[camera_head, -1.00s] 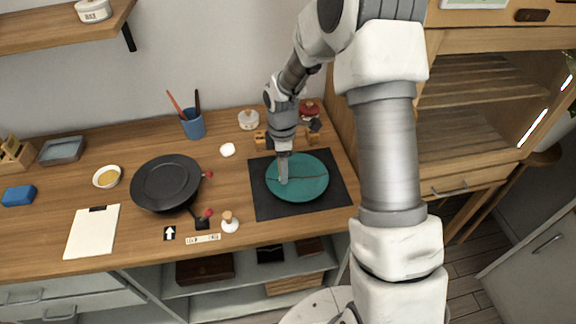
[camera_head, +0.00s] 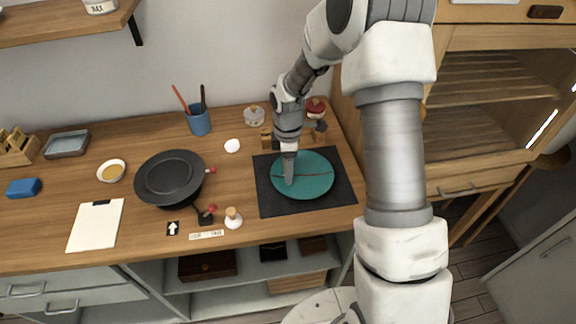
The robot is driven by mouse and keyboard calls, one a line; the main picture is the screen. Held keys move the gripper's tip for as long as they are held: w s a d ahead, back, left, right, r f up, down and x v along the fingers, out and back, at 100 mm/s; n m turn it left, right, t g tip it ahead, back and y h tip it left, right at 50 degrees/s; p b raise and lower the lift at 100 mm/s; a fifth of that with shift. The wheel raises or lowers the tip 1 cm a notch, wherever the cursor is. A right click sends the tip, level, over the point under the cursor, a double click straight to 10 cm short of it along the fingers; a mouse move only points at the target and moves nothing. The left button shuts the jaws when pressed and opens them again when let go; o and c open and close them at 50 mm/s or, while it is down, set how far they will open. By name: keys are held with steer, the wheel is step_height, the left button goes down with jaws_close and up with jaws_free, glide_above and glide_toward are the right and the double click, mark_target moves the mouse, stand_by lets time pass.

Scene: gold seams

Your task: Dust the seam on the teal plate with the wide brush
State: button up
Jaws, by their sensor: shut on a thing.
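The teal plate (camera_head: 312,188) lies on a black mat (camera_head: 268,205) at the right of the counter. A thin dark reddish seam (camera_head: 315,175) crosses it from left to right. My gripper (camera_head: 289,170) points down over the left part of the plate. It is shut on a slim grey thing, seemingly the wide brush (camera_head: 289,180), whose lower end is at or just above the plate near the seam's left part. Bristles and contact are too small to make out.
A blue cup (camera_head: 198,123) with two upright handles stands at the back. A dark round pan-like thing (camera_head: 168,176), a small stoppered bottle (camera_head: 233,219) and a white lump (camera_head: 232,146) are left of the mat. Small jars and blocks stand close behind the plate.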

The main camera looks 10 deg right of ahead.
steer(key=shift+s+a, duration=0.1)
steer(key=shift+s, duration=0.5)
steer(key=shift+w, duration=0.45)
steer(key=shift+s+f, duration=0.1)
steer(key=shift+s, duration=0.2)
steer(key=shift+w, duration=0.55)
steer(key=shift+s, duration=0.6)
steer(key=shift+w, duration=0.3)
steer(key=shift+s, duration=0.25)
steer(key=shift+w+p, duration=0.15)
steer(key=shift+p, duration=0.2)
